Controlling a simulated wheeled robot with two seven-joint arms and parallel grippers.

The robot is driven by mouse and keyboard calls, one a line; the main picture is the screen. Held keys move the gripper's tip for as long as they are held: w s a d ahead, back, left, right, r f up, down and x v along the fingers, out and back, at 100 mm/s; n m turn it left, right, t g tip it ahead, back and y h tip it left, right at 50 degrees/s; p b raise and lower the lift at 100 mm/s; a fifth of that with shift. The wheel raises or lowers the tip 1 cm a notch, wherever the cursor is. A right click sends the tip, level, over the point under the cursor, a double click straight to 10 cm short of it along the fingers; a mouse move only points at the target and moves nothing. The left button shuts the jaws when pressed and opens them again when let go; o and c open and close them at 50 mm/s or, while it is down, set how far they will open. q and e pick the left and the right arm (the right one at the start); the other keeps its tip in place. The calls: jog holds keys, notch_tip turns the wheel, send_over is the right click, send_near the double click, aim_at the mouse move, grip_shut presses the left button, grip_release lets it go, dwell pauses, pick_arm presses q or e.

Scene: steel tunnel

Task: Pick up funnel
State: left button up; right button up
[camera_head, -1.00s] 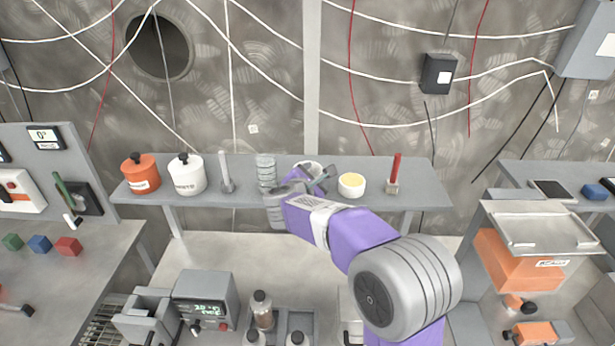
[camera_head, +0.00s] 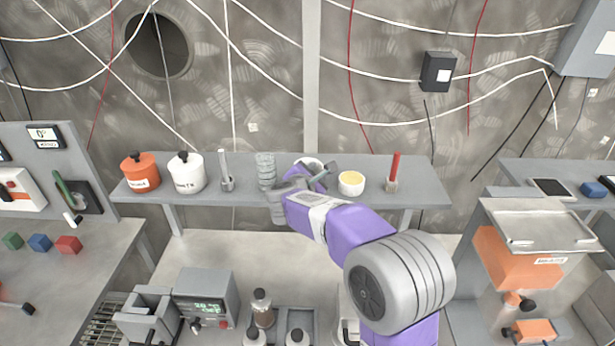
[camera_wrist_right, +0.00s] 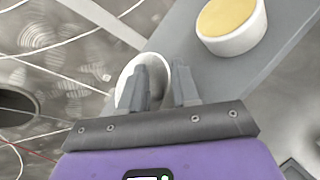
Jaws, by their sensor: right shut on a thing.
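The funnel, a white round piece with a wide rim, shows in the wrist view (camera_wrist_right: 130,68) around and behind my right gripper's fingers (camera_wrist_right: 162,82). In the head view the funnel (camera_head: 309,163) shows only partly, behind my right gripper (camera_head: 318,174) at the shelf's middle. The fingers are shut on the funnel's wall. Its lower part is hidden, and I cannot tell whether it touches the shelf. My left gripper is not in view.
The grey wall shelf (camera_head: 420,187) also holds a white bowl with yellow contents (camera_head: 351,183) close right of the gripper, a red-handled tool (camera_head: 394,172), a ribbed clear cylinder (camera_head: 265,170), a stand (camera_head: 226,178), and white (camera_head: 187,174) and orange (camera_head: 140,174) pots.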

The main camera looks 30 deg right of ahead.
jog(key=shift+a+f, duration=0.1)
jog(key=shift+f, duration=0.15)
